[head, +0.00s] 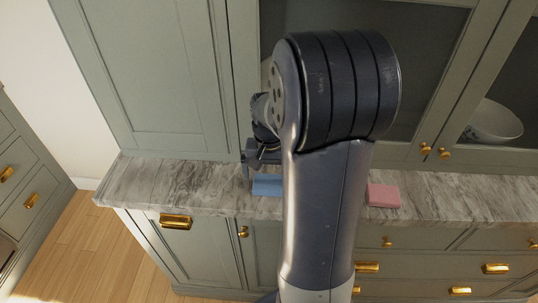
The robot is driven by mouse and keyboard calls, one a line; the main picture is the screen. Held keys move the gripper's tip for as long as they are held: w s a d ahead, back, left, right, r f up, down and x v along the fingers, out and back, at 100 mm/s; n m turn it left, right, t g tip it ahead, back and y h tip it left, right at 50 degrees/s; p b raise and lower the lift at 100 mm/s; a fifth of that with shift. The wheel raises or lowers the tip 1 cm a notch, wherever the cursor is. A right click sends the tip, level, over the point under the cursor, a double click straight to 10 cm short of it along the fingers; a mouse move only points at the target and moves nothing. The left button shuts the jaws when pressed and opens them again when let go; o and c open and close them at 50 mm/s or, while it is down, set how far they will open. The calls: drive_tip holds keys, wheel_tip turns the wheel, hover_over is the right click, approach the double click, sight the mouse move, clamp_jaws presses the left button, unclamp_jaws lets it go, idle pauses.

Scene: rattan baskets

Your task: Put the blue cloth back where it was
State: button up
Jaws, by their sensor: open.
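The blue cloth (266,185) lies flat, like a small folded block, on the grey marbled countertop (210,192), left of the middle of the head view. My arm covers its right side. My gripper (260,166) is just above and behind the cloth in the picture. It is open, and I see nothing between its fingers. It is partly hidden behind my own arm, and I cannot tell whether it touches the cloth.
A pink cloth (384,195) lies on the counter to the right of my arm. Grey-green cabinets (160,80) stand along the counter's back. A white bowl (493,122) shows behind glass at right. The counter's left end is clear.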

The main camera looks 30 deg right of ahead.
sight(269, 182)
wheel_tip(269, 182, up, 10)
drive_tip(key=shift+f, duration=0.25)
wheel_tip(269, 182, down, 12)
drive_tip(key=shift+f, duration=0.15)
drive_tip(key=shift+r, duration=1.9)
